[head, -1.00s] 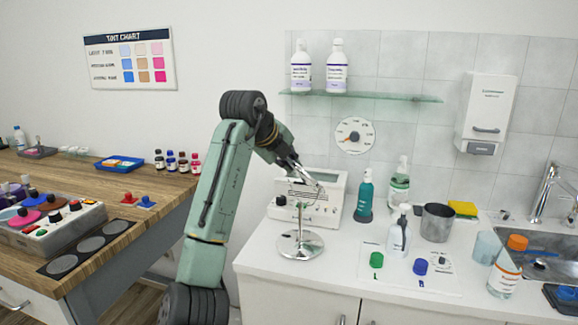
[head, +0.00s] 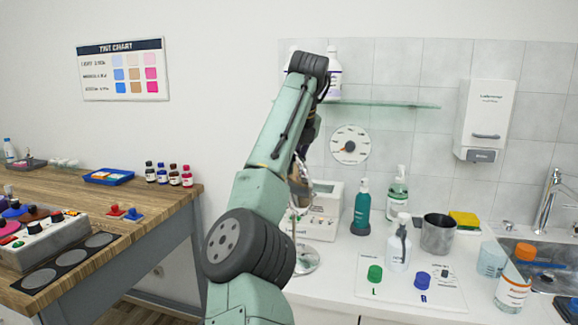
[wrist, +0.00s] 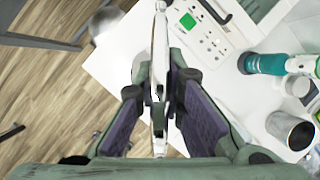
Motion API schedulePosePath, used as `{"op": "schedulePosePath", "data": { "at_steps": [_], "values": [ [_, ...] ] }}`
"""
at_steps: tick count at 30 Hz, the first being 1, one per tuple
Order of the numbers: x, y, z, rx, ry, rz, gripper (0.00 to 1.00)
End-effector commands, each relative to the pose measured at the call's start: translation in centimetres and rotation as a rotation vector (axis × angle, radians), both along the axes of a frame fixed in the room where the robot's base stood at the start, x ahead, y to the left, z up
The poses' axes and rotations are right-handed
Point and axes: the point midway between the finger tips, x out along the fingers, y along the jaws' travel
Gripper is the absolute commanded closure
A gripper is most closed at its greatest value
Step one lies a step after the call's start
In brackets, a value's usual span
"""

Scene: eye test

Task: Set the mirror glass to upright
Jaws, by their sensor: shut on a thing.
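The mirror's glass (head: 300,187) shows in the head view as a narrow, steep shape beside my arm, partly hidden by it. Its round silver base (head: 308,262) stands on the counter, partly behind my arm. In the wrist view the mirror glass (wrist: 159,45) is seen nearly edge-on, as a thin light strip running up between my fingers. My gripper (wrist: 160,85) is shut on the mirror glass, with a finger on each side. My gripper is mostly hidden by my arm in the head view. The exact tilt of the glass cannot be told.
A white device (head: 322,215) stands just behind the mirror. To the right are a teal bottle (head: 361,210), a white pump bottle (head: 398,247), a steel cup (head: 437,235) and a mat (head: 407,290) with green and blue caps. A glass shelf (head: 385,105) hangs above.

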Motion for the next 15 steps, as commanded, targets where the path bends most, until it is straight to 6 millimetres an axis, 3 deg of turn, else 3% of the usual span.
{"op": "schedulePosePath", "data": {
  "at_steps": [15],
  "values": [
    [-0.62, 0.05, -0.14, 0.047, 0.020, 0.005, 1.00]
  ]
}}
